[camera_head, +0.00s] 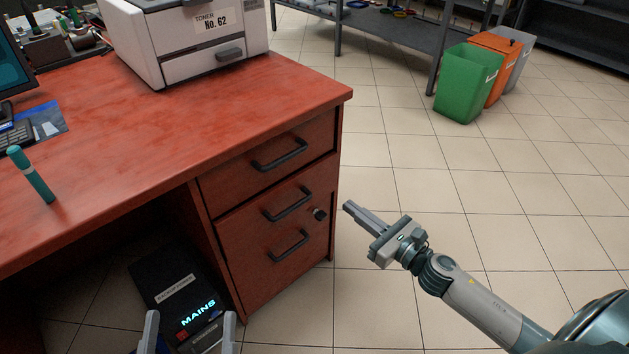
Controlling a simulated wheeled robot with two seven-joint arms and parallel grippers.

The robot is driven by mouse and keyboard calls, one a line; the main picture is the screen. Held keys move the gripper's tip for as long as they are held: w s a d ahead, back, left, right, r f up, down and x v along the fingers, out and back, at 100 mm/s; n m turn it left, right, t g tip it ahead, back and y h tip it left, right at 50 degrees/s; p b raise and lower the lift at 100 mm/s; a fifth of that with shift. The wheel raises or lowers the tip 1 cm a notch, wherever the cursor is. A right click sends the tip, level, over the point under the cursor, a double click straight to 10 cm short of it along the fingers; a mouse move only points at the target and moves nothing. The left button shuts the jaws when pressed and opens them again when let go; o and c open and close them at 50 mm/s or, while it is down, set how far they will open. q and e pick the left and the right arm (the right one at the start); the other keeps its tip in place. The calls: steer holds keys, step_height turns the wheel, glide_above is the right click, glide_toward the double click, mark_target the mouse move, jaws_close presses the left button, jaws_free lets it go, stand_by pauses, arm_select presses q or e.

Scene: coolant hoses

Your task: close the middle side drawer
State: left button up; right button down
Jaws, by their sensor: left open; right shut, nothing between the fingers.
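The red wooden desk has a drawer column at its right end. The top side drawer (240,178) has a black bar handle (280,155). Below it, the middle drawer's handle (288,205) sits left of a round dark lock knob (319,214), with another handle (290,246) lower down. The fronts look about flush, and I cannot make out a clear seam between the two lower handles. My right gripper (347,207) is shut and empty, right of the drawer column and apart from it. My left gripper (189,331) is open at the bottom edge, left of the drawers.
A black box marked MAINS (165,282) is under the desk, behind my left fingers. The desktop (190,125) carries a white toner printer (190,45) and a teal marker (32,175). Green (467,85) and orange (503,62) bins stand far right. Tiled floor (450,190) is clear.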

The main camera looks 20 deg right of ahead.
arm_select(q)
steer(key=shift+s+r+t, duration=0.15)
steer(key=shift+r+t, duration=0.15)
steer(key=shift+r, duration=0.2)
arm_select(e)
steer(key=shift+d+r, duration=0.15)
steer(key=shift+d, duration=0.05)
steer(key=shift+w, duration=0.2)
glide_toward(308, 173)
steer(key=x, duration=0.4)
steer(key=shift+w+a+b, duration=0.1)
steer(key=shift+w+b, duration=0.2)
steer(key=shift+w, duration=0.1)
steer(key=shift+x, duration=0.8)
arm_select(q)
steer(key=shift+s+r+t+h, duration=0.4)
steer(key=shift+s+r+t, duration=0.35)
steer(key=shift+r, duration=0.3)
